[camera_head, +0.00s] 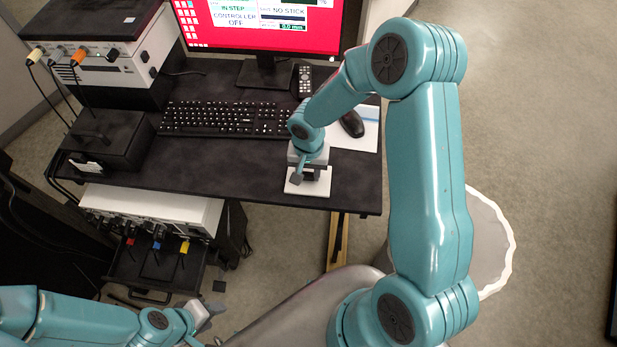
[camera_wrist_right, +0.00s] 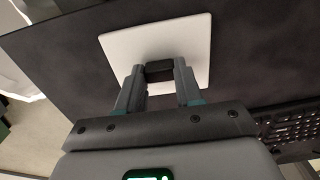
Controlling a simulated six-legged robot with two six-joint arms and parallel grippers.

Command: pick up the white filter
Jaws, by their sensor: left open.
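The white filter (camera_head: 297,187) is a flat white square plate at the front edge of the black desk. In the right wrist view, the filter (camera_wrist_right: 125,45) has a small black block (camera_wrist_right: 159,70) over its middle. My right gripper (camera_head: 309,174) is over the plate from above. Its two fingers (camera_wrist_right: 160,76) meet the sides of the black block, with no clear gap. Whether the plate is resting on the desk or just above it is hard to tell. My left gripper (camera_head: 207,325) is open and empty at the bottom left, away from the desk.
A keyboard (camera_head: 225,118), mouse (camera_head: 351,124) on a white pad, remote (camera_head: 305,80) and monitor (camera_head: 265,25) stand behind the filter. Instruments with cables (camera_head: 95,65) are at the left. A white-rimmed bin (camera_head: 500,225) is at the right.

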